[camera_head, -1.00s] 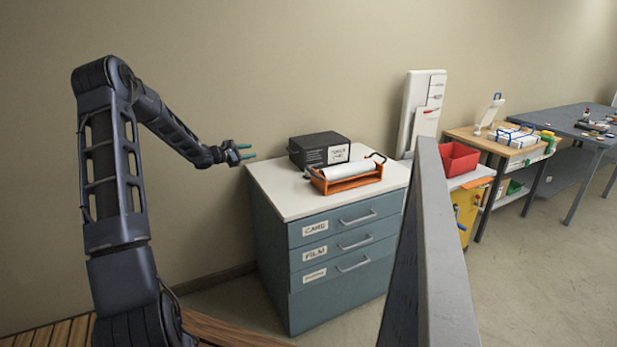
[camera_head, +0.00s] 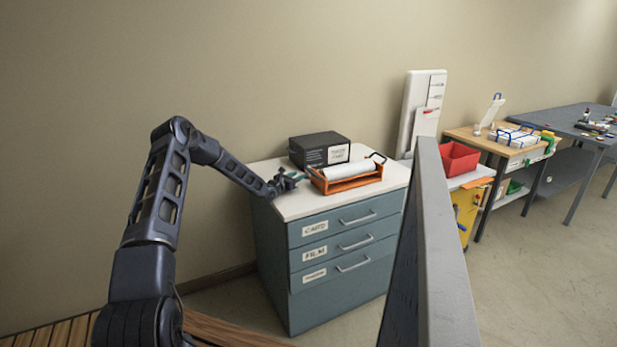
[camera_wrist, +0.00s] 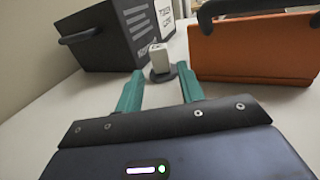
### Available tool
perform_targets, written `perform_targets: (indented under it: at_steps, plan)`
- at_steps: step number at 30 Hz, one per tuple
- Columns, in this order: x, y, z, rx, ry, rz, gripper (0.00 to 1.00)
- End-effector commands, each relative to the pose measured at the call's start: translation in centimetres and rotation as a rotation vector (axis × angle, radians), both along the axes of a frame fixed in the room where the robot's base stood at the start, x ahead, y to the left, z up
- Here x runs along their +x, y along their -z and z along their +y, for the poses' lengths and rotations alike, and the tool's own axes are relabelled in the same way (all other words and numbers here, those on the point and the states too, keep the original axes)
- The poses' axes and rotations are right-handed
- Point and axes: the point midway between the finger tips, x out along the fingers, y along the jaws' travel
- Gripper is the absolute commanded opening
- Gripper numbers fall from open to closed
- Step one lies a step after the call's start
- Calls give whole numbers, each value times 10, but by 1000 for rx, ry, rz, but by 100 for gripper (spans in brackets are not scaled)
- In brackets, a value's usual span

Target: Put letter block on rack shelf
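In the wrist view, a small pale block (camera_wrist: 159,57) stands upright on or against a dark round piece (camera_wrist: 162,75) on the white top; I take it for the letter block. My gripper (camera_wrist: 160,82) is open and empty, its two green fingers pointing at the block, which is just beyond the tips and between them. In the head view my gripper (camera_head: 295,179) is low over the left part of the white cabinet top (camera_head: 310,206), and I cannot make out the block there. I cannot tell which surface is the rack shelf.
A black labelled box (camera_head: 318,149) stands behind my gripper, and an orange roller stand (camera_head: 345,183) is close on its right. A red bin (camera_head: 458,159) and a wooden table (camera_head: 480,141) are farther right. A tall grey panel (camera_head: 445,240) blocks part of the foreground.

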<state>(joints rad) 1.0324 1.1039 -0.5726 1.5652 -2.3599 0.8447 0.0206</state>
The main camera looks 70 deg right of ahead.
Motion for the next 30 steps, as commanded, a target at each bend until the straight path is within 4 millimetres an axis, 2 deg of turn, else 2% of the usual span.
perform_targets:
  at_steps: [6,14,22,30]
  plan:
    - [-13,0,-28,-2,2,-1,38]
    - [-18,-3,-43,-3,2,-3,38]
    - [-29,-5,-76,-2,3,-2,38]
    - [-33,-6,-86,-2,2,-2,38]
